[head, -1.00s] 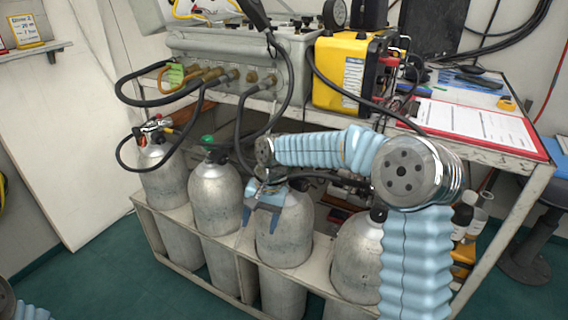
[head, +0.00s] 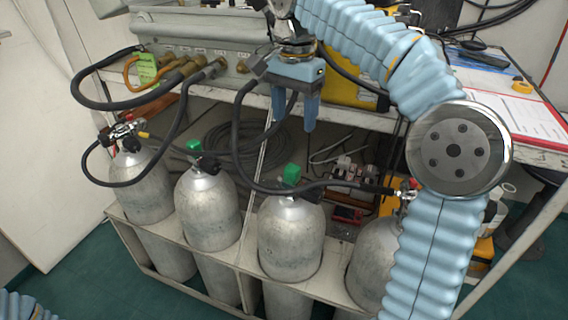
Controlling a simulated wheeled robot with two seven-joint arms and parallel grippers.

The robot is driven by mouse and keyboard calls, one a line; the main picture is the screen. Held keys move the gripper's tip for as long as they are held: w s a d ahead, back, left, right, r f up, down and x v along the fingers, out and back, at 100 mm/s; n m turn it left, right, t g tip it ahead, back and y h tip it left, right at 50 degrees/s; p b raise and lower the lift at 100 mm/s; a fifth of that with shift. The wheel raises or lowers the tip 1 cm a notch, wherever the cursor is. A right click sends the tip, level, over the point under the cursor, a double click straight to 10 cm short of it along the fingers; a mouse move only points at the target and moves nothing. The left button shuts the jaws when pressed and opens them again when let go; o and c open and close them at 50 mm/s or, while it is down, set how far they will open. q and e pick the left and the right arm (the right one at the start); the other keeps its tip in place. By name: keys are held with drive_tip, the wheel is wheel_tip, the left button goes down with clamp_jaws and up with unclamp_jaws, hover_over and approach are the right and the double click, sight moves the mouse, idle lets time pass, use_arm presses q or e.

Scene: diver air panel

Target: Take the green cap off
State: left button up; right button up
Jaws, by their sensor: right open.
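Two green caps show. One green cap (head: 291,173) sits on top of the third cylinder (head: 291,240) from the left. Another green cap (head: 194,146) sits on the second cylinder (head: 209,212). My right gripper (head: 293,122) points down with its two blue fingers apart and nothing between them. In the picture it is straight above the third cylinder's cap, clear of it. My left gripper is out of view; only a bit of my left arm shows at the lower left corner.
A black hose (head: 238,140) loops beside the gripper and runs past the third cylinder's top to the fourth cylinder (head: 373,262). A hose also reaches the first cylinder (head: 142,187). The grey panel (head: 210,42) and yellow case (head: 350,88) stand on the bench above the cylinders.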

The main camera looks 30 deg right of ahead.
drive_tip(key=b, duration=0.2)
hover_over(292, 167)
wheel_tip(292, 167, down, 7)
drive_tip(key=shift+d+r, duration=0.1)
drive_tip(key=shift+d, duration=0.05)
wheel_tip(292, 167, down, 6)
drive_tip(key=shift+r+b, duration=0.1)
drive_tip(key=shift+b, duration=0.25)
drive_tip(key=shift+c, duration=0.2)
drive_tip(key=c, duration=1.1)
drive_tip(key=shift+o, duration=0.2)
drive_tip(key=shift+r, duration=0.1)
